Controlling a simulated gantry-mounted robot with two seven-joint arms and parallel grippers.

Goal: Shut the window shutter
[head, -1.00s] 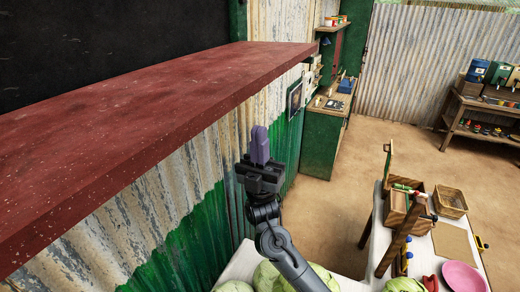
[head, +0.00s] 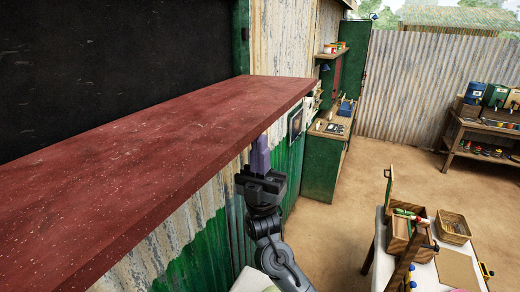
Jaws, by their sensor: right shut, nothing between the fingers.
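A large dark, near-black panel (head: 120,60) fills the upper left, above and behind a red ledge (head: 150,145); it looks like the window shutter, though its outer edges are partly out of frame. A green post (head: 241,38) stands at its right side. My right gripper (head: 260,150) is below the ledge's right end, pointing up, with its purple fingers together and nothing held. It is apart from the dark panel; whether its tips touch the ledge I cannot tell. My left gripper is not in view.
A corrugated wall (head: 205,250), green and white, runs under the ledge. A green cabinet (head: 322,165) stands beyond. Bare ground lies between.

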